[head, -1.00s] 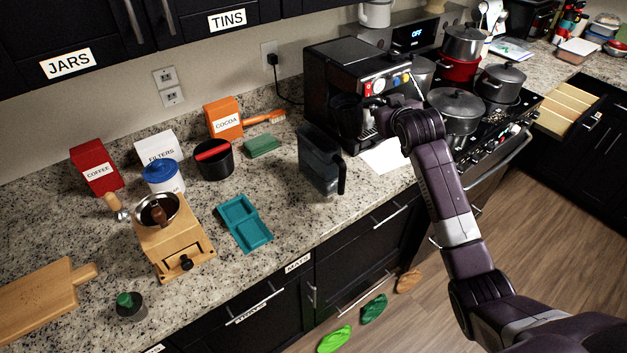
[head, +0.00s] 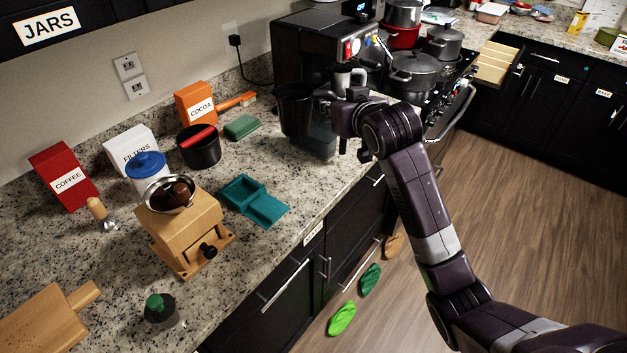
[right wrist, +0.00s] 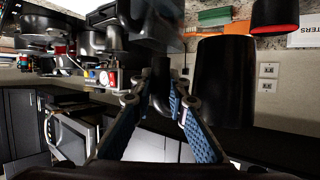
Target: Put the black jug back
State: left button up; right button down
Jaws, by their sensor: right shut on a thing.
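The black jug (head: 294,112) is held upright in front of the coffee machine (head: 325,50), above the counter and left of my right gripper (head: 332,106). In the right wrist view the black jug (right wrist: 226,82) is to the right of my gripper (right wrist: 163,98), whose blue-padded fingers are shut on its handle. A smoky see-through tank (head: 319,142) stands on the counter just behind and below the jug, partly hidden by it. Whether they touch I cannot tell. My left gripper is not in view.
A wooden grinder (head: 185,230) is nearer. The stove with pots (head: 414,72) is at right.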

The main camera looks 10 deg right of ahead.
notch_tip(320, 180, down, 18)
jog(key=shift+f+p, duration=0.1)
jog(key=shift+p, duration=1)
jog(key=shift+d, duration=0.1)
jog(key=shift+f, duration=0.15)
jog(key=c, duration=1.9)
grip_release()
jog(key=shift+f, duration=0.1)
jog(key=shift+s, duration=0.1)
jog(key=b+v, duration=0.1)
jog(key=v, duration=1.1)
jog(key=shift+b, duration=0.3)
